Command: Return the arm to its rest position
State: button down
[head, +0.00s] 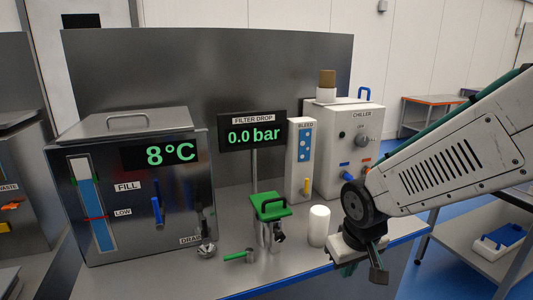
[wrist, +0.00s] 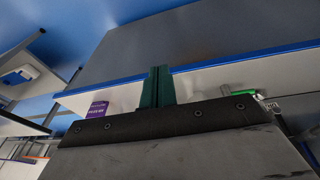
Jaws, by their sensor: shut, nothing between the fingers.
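My arm comes in from the right in the head view, with my gripper (head: 377,272) hanging low beside the bench's front right edge. In the wrist view its green fingers (wrist: 157,86) are together with nothing between them. My gripper is to the right of a white cylinder (head: 319,226) on the bench and apart from it. The arm hides part of the bench's right end and the floor behind it.
A cart (head: 490,248) stands at right.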

jog(key=s+d+r+m, duration=0.1)
jog(key=s+d+r, duration=0.1)
jog(key=s+r, duration=0.2)
jog(key=s+d+r+m, duration=0.1)
jog(key=s+d+r, duration=0.2)
jog(key=s, duration=0.5)
jog(key=s+d+r+m+g, duration=0.1)
jog(key=s+d+r, duration=0.2)
jog(key=s+r, duration=0.2)
jog(key=shift+s+d, duration=0.25)
jog(key=shift+s, duration=0.15)
